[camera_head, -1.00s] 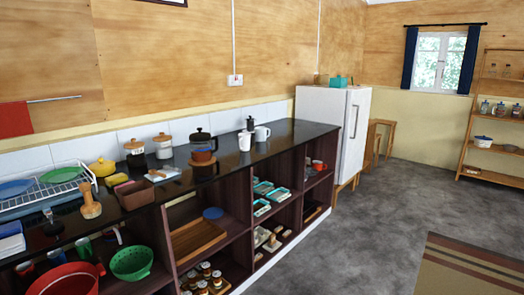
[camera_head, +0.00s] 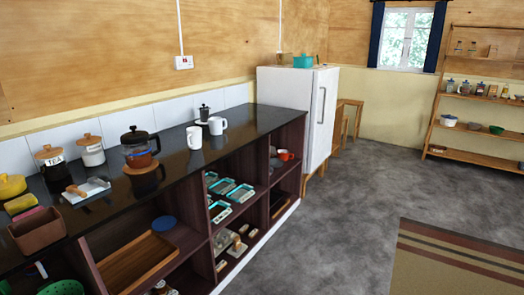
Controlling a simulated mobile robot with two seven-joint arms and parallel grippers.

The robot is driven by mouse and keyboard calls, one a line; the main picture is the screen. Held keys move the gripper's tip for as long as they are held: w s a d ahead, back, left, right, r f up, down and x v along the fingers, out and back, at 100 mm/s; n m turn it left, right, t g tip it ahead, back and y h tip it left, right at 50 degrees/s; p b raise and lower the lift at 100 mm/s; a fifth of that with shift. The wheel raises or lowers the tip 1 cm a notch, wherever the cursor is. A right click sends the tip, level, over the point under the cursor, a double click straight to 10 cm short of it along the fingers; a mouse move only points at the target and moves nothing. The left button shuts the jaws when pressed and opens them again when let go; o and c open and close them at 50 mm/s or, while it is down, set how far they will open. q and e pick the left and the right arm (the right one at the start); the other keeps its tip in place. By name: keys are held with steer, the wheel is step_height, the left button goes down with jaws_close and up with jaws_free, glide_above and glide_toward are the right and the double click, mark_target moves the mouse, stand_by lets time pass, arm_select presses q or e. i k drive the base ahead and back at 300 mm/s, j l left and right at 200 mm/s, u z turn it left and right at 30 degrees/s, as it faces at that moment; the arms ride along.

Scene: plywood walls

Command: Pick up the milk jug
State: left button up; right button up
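Two white vessels stand on the black counter (camera_head: 232,125). The farther one (camera_head: 217,125) has a handle on its right side and looks like a small jug. The nearer one (camera_head: 194,137) is a plain, upright cylinder like a mug or jug. I cannot tell for sure which is the milk jug. Neither of my grippers is in view, and nothing is touching these vessels.
A moka pot (camera_head: 204,113) stands behind the white vessels. A glass coffee pot (camera_head: 139,149) on a wooden stand is to their left, with lidded canisters (camera_head: 91,150) beyond. The fridge (camera_head: 297,112) closes the counter's far end. Grey floor (camera_head: 330,225) is open to the right.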

mark_target(215, 123)
steer(key=i+j+z, duration=0.1)
steer(key=i+z, duration=0.25)
steer(key=i, duration=0.9)
steer(key=i+z, duration=0.25)
steer(key=i, duration=1)
steer(key=i+u, duration=0.2)
steer(key=u, duration=0.2)
steer(key=i+u, duration=0.2)
steer(key=u, duration=0.2)
steer(key=i+l+u, duration=0.15)
steer(key=u, duration=0.25)
steer(key=i, duration=0.05)
